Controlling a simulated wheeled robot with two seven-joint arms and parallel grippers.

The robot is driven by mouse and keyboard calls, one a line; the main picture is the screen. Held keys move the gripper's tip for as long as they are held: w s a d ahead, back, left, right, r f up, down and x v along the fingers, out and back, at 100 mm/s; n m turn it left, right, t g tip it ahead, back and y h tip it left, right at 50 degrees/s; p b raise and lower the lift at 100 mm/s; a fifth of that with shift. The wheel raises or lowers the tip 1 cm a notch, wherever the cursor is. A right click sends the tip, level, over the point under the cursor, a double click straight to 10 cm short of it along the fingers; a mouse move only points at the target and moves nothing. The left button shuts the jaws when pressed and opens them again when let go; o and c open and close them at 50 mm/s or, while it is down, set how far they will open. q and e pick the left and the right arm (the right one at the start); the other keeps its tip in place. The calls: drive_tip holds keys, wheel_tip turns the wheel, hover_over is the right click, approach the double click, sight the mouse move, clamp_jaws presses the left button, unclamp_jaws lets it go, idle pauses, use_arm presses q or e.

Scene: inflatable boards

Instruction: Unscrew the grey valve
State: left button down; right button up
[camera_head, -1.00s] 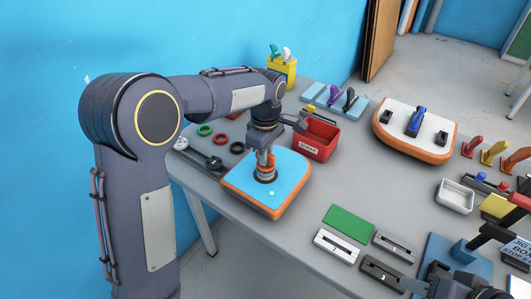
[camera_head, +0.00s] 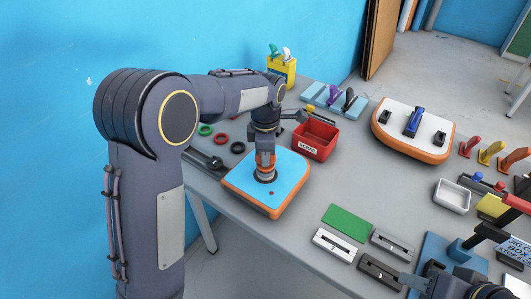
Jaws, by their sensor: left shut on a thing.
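The blue board (camera_head: 292,163) with an orange edge lies on the grey table, left of the red bin. The valve (camera_head: 265,178) stands in the board's middle. My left gripper (camera_head: 265,167) points straight down from above and is shut on the valve, with an orange part showing between its fingers. The fingers hide most of the valve, so how far it is turned cannot be told. My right gripper (camera_head: 415,284) is partly in view at the bottom right edge, low over the table near a dark slotted block; its opening cannot be made out.
A red bin (camera_head: 316,139) stands right behind the blue board. Green, red and black rings (camera_head: 205,130) and a dark tool (camera_head: 205,160) lie left of it. A white board (camera_head: 393,129) stands back right. A green plate (camera_head: 346,222) and slotted blocks (camera_head: 334,245) lie in front.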

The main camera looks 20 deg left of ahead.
use_arm(q)
drive_tip(key=shift+n+p, duration=0.5)
drive_tip(key=shift+n, duration=1.2)
drive_tip(key=shift+s+n+p, duration=0.1)
drive_tip(key=shift+n+p, duration=0.5)
drive_tip(key=shift+f+n+p, duration=0.1)
drive_tip(key=shift+n+p, duration=0.3)
drive_tip(key=shift+n, duration=0.7)
